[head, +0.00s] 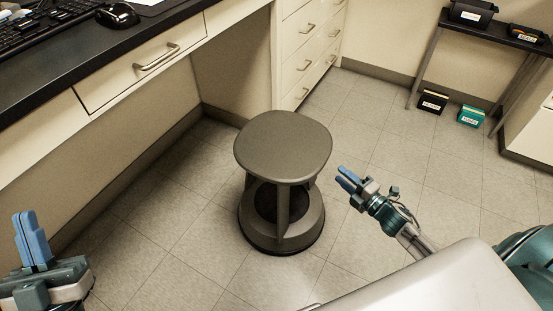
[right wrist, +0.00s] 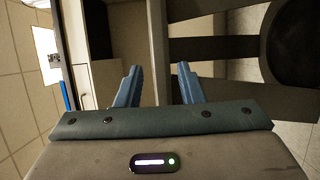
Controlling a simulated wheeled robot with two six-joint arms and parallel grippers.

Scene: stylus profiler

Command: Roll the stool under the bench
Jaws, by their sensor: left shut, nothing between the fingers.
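The dark grey stool (head: 283,146) stands upright on the floor in front of the bench (head: 130,75), outside the open space under it. It has a rounded seat, posts and a wide round base. My left gripper (head: 25,215) is at the lower left, shut and empty, away from the stool.
A drawer unit (head: 305,45) bounds the space under the bench on its far side. A keyboard (head: 45,25) and mouse (head: 117,15) lie on the bench top. A small table (head: 500,32) with boxes stands at the upper right. Floor around the stool is clear.

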